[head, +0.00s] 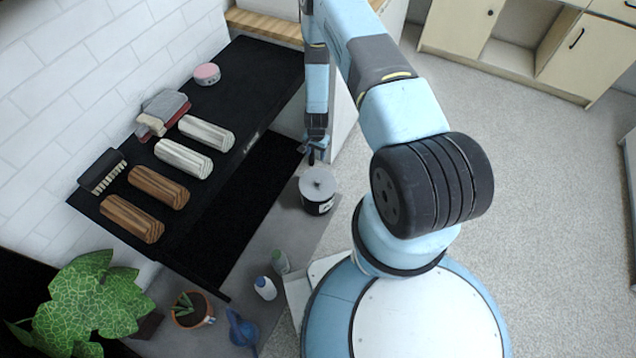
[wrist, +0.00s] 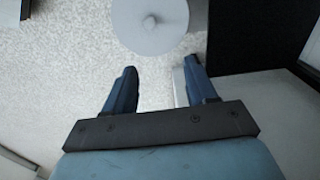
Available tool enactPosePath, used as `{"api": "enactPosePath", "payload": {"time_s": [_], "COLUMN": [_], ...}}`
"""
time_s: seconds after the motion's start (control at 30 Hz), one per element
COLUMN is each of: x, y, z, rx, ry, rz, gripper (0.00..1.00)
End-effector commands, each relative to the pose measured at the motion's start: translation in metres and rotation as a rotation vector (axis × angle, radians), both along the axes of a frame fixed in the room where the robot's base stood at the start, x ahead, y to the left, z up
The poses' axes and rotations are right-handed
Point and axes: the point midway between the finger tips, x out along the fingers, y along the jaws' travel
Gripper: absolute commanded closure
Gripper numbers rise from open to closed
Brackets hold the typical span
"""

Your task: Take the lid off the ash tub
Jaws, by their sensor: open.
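The ash tub (head: 318,205) is a dark round tub with a pale label, standing on the grey slab in front of the black fireplace opening. Its round grey lid (head: 318,182) with a small knob sits on top. In the wrist view the lid (wrist: 150,22) shows from above, with the knob near its middle. My gripper (head: 312,158) is just beyond the tub in the head view, apart from the lid. In the wrist view my gripper (wrist: 160,75) is open and empty, its fingertips short of the lid's edge.
The black shelf (head: 250,85) carries several wood logs, a brush (head: 102,172), folded cloths and a pink-topped round item (head: 207,74). Carpet at right is clear.

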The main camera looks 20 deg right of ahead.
Motion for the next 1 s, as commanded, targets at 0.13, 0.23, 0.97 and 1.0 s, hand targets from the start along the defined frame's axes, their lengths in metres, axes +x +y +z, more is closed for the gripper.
{"api": "enactPosePath", "payload": {"time_s": [0.13,0.23,0.97,1.0], "x": [-0.017,-0.021,-0.023,-0.023], "y": [-0.003,-0.005,-0.011,-0.011], "z": [-0.028,-0.037,-0.122,-0.123], "rx": [-0.007,-0.009,-0.009,-0.009], "ry": [0.013,0.017,0.018,0.018], "rz": [-0.022,-0.032,-0.044,-0.044], "gripper": [0.44,0.44,0.44,0.44]}}
